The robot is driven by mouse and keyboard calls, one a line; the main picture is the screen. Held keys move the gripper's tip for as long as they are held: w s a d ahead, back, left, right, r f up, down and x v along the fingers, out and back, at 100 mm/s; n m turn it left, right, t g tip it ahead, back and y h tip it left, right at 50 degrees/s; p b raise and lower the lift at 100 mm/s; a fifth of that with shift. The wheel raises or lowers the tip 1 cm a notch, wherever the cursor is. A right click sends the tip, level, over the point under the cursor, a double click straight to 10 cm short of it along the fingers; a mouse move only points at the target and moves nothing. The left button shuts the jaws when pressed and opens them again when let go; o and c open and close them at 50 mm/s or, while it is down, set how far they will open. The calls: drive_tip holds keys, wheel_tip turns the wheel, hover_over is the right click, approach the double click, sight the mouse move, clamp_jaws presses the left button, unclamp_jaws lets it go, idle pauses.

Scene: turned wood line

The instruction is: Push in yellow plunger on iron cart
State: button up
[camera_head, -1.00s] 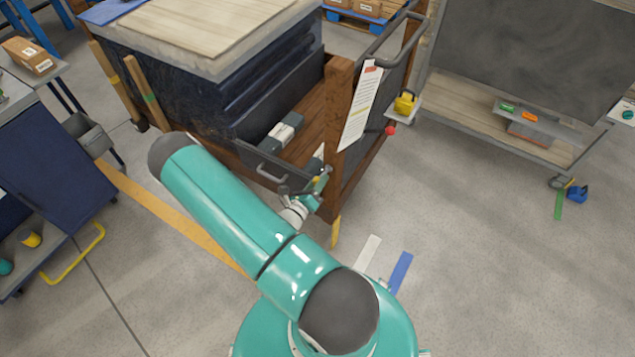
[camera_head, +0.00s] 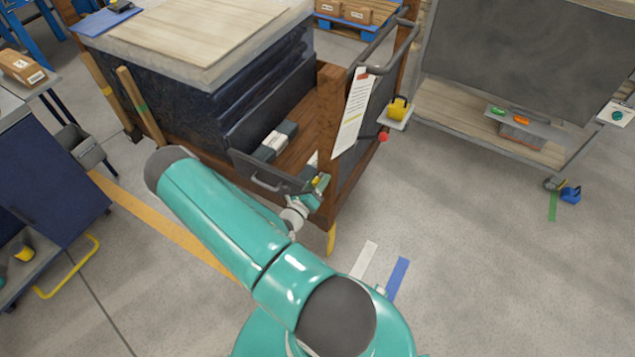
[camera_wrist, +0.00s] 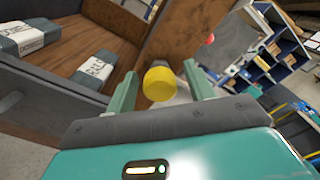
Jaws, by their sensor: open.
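The yellow plunger (camera_wrist: 159,84) is a round yellow cap in the wrist view, in front of a rust-brown corner post of the cart. It shows small in the head view (camera_head: 316,181), at the foot of the front post. My gripper (camera_wrist: 164,90) is open, with one green finger on each side of the yellow cap. I cannot tell whether the fingers or palm touch the cap. In the head view my gripper (camera_head: 318,187) is partly hidden by the cart and my wrist.
A dark front panel with a handle (camera_head: 266,182) is beside my gripper. Labelled packages (camera_head: 275,140) lie on the cart's brown deck. Open floor (camera_head: 470,260) lies to the right.

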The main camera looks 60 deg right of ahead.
drive_tip(key=s+a, duration=0.1)
drive_tip(key=a, duration=1.2)
drive_tip(key=shift+s+a, duration=0.15)
drive_tip(key=shift+a, duration=0.15)
drive_tip(key=a+r+m+t+y, duration=0.1)
drive_tip(key=a+r+m+y, duration=0.5)
drive_tip(key=r, duration=0.8)
drive_tip(key=s+a+r+m+t+y, duration=0.1)
drive_tip(key=a+r+m+y, duration=0.5)
drive_tip(key=a+r+m, duration=0.4)
drive_tip(key=a+r+m+t+y, duration=0.2)
drive_tip(key=a+r+m+y, duration=0.4)
drive_tip(key=r+m, duration=0.6)
wheel_tip(320, 180, up, 7)
drive_tip(key=a, duration=0.2)
drive_tip(key=shift+s+a, duration=0.3)
drive_tip(key=shift+s, duration=0.05)
drive_tip(key=shift+f, duration=0.1)
